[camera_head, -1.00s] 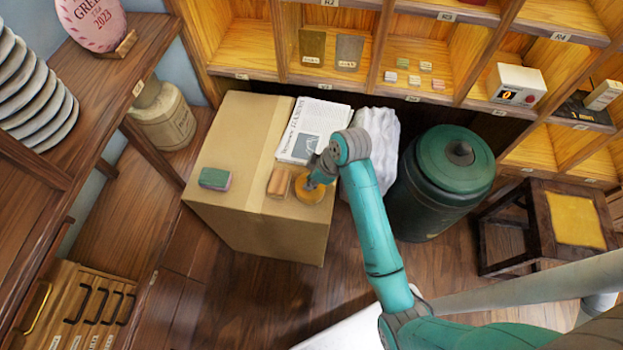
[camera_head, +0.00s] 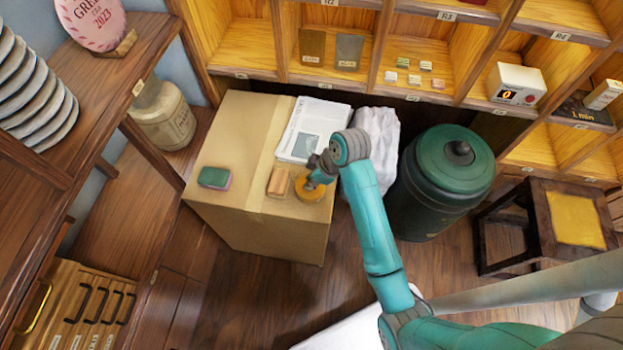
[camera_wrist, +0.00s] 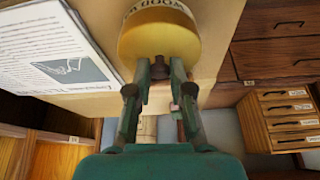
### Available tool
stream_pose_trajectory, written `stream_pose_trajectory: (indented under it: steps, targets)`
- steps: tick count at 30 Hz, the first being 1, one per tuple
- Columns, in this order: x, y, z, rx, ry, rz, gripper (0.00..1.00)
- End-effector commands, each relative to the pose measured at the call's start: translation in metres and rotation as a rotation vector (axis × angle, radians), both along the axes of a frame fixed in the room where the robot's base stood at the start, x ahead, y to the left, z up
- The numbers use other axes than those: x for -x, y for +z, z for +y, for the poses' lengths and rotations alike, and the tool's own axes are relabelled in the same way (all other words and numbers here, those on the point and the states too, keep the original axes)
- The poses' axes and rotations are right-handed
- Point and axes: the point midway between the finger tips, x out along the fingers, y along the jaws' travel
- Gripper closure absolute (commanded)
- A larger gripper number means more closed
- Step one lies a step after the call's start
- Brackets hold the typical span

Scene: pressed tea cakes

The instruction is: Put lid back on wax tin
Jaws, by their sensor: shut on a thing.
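The round yellow-orange wax tin (camera_head: 311,193) stands near the front right edge of the top of a cardboard box. My gripper (camera_head: 317,178) reaches down to it from above. In the wrist view, the fingers of my gripper (camera_wrist: 159,78) are shut on a small dark knob (camera_wrist: 159,92) at the yellow lid (camera_wrist: 158,42). Part of a printed label shows at the tin's far edge. The lid is at the tin, but I cannot tell whether it is fully seated or slightly raised.
On the cardboard box (camera_head: 245,125) lie a wooden-looking block (camera_head: 279,181) close left of the tin, a green and pink sponge (camera_head: 214,178) farther left, and a newspaper (camera_head: 314,130) behind. A white sack (camera_head: 378,140) and a green drum (camera_head: 440,185) stand to the right.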

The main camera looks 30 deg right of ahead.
Motion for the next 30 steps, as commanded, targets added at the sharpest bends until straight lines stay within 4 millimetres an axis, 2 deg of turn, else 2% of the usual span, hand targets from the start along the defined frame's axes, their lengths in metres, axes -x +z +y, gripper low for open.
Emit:
stream_pose_trajectory:
  steps: [6, 7, 10, 17, 20, 30]
  targets:
    - [0.0000, 0.0000, 0.0000, 0.000, 0.000, 0.000, 1.00]
    - [0.0000, 0.0000, 0.0000, 0.000, 0.000, 0.000, 0.77]
    - [0.0000, 0.0000, 0.0000, 0.000, 0.000, 0.000, 0.52]
    - [0.0000, 0.0000, 0.0000, 0.000, 0.000, 0.000, 0.50]
    - [0.0001, 0.0000, 0.0001, 0.000, 0.000, 0.000, 0.25]
    - [-0.0001, 0.0009, 0.0000, 0.000, 0.000, 0.000, 0.25]
